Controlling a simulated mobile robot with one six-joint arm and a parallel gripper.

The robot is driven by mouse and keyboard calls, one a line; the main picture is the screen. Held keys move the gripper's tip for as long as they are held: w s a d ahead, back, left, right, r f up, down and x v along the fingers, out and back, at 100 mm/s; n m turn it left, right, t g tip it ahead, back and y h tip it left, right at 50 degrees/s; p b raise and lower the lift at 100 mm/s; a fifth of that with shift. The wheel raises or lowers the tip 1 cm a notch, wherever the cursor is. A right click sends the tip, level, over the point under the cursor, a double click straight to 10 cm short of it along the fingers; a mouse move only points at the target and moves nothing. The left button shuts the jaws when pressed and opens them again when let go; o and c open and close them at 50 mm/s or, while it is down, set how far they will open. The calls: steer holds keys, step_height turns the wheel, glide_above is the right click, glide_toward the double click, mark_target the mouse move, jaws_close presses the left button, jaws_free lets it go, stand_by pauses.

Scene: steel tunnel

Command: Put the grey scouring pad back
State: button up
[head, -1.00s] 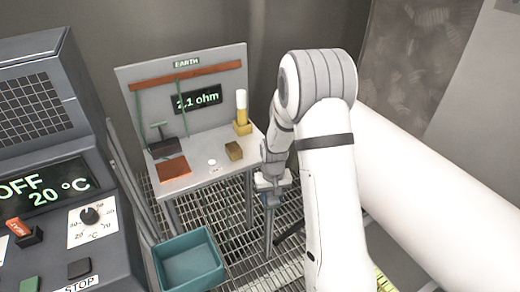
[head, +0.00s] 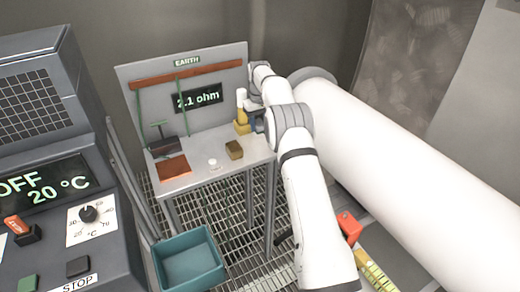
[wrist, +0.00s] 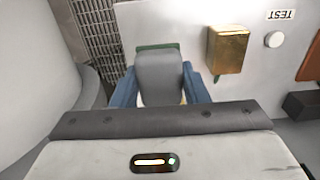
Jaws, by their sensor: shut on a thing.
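My gripper (wrist: 159,72) shows in the wrist view with its two blue fingers on either side of a grey, rounded pad, which looks to be the grey scouring pad (wrist: 160,88). The fingers are shut on it. A green edge (wrist: 157,46) shows just beyond the pad; I cannot tell whether it belongs to the pad or to something beneath. In the head view my gripper is at the right edge of the grey bench (head: 205,172), mostly hidden by my arm, and the pad cannot be made out there.
A brownish-gold block (head: 234,149) lies on the bench beside my gripper. A yellow holder (head: 242,128) with a yellow-and-white cylinder stands behind it. A white button (head: 213,163) is to the left. A teal bin (head: 190,264) stands below. A large white pipe (head: 400,150) runs along the right.

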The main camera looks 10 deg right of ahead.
mark_target(259, 148)
steer(key=shift+w+r, duration=0.1)
steer(key=shift+w, duration=0.05)
steer(key=shift+f+p, duration=1)
steer(key=shift+f, duration=4)
steer(key=o, duration=1)
